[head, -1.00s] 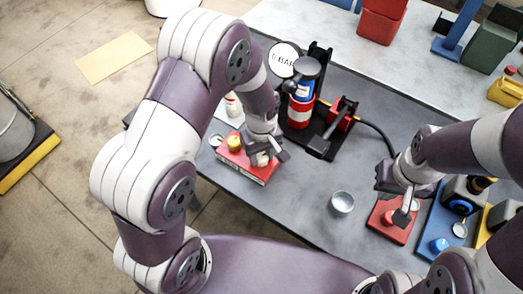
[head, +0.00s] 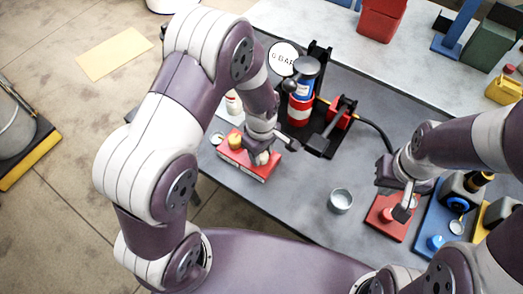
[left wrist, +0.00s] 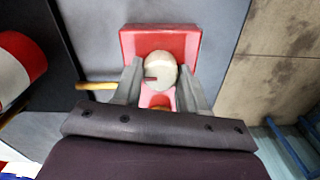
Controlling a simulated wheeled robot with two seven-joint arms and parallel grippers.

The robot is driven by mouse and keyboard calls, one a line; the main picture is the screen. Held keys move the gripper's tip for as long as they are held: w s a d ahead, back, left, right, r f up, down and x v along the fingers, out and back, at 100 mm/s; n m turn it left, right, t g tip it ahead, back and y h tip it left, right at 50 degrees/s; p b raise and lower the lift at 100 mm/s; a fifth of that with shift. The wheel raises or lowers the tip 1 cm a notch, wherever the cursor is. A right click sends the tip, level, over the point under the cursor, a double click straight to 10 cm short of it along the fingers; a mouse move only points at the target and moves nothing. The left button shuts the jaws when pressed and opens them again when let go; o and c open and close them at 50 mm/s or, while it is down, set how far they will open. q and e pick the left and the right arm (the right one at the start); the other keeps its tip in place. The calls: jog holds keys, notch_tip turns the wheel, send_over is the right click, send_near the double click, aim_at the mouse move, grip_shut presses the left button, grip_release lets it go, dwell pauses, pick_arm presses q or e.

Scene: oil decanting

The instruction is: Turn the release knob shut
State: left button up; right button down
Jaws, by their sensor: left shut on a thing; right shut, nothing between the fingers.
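The red box (head: 250,170) stands near the front left edge of the dark mat, with a yellow knob (head: 235,142) on its left part. A round cream knob (left wrist: 160,68) with a dark pointer mark sits on top of the red box in the left wrist view (left wrist: 130,40). My left gripper (head: 263,156) is over the box, shut on this cream knob, with one finger on each side of it. In the head view the gripper hides most of the knob. My right gripper (head: 404,208) is shut and empty, above a red plate (head: 397,232) at the right.
A small metal cup (head: 340,200) stands between my grippers. A blue tray (head: 433,218) lies right of the red plate.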

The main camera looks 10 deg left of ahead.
pick_arm(q)
jog(key=o, duration=1.1)
jog(key=shift+c, duration=0.2)
notch_tip(320, 180, up, 13)
jog(key=b, duration=0.1)
jog(key=shift+f, duration=0.2)
jog(key=shift+a, duration=0.1)
